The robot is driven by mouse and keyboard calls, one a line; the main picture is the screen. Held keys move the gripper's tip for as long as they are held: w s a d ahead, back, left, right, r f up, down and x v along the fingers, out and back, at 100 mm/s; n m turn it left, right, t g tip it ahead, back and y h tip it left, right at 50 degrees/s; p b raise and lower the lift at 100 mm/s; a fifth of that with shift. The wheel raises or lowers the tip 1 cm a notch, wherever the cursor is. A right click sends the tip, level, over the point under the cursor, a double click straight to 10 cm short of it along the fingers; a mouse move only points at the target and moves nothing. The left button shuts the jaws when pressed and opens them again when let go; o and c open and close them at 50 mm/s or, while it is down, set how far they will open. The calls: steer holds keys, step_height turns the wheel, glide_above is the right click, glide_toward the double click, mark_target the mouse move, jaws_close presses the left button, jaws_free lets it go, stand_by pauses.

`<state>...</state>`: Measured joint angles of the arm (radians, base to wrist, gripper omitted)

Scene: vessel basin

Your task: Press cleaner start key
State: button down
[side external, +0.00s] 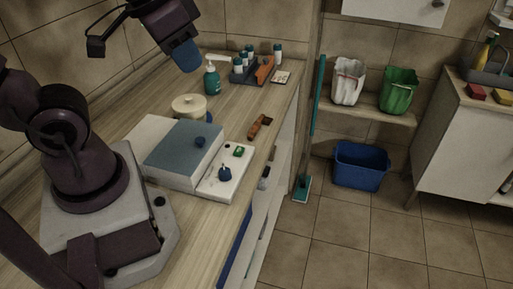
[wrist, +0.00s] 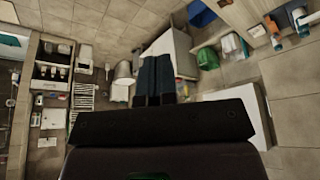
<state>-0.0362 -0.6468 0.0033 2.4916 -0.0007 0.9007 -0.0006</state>
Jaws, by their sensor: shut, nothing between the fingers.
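The cleaner, a white box with a blue-grey lid (side external: 185,148), stands on the wooden counter in the side external view. Its white front panel (side external: 222,187) carries a small green key (side external: 238,151) and a dark blue knob (side external: 224,173). My gripper (side external: 184,58) is high above the back of the counter, well away from the panel and touching nothing. In the wrist view its two dark fingers (wrist: 154,80) lie together, shut and empty. I cannot make out the green key in the wrist view.
Behind the cleaner are a cream lidded pot (side external: 189,106), a teal pump bottle (side external: 212,78) and a rack of vials (side external: 242,66). A brown-orange tool (side external: 258,126) lies right of the cleaner near the counter edge. The air above the panel is clear.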

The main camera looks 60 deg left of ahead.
steer(key=w+a+f+n+g, duration=0.3)
steer(key=w+a+f+g, duration=0.1)
steer(key=w+f, duration=0.25)
steer(key=n, duration=0.6)
glide_above(239, 150)
step_height(239, 150, down, 9)
steer(key=shift+w+g, duration=0.15)
steer(key=shift+g, duration=0.15)
steer(key=shift+f, duration=0.15)
step_height(239, 150, down, 14)
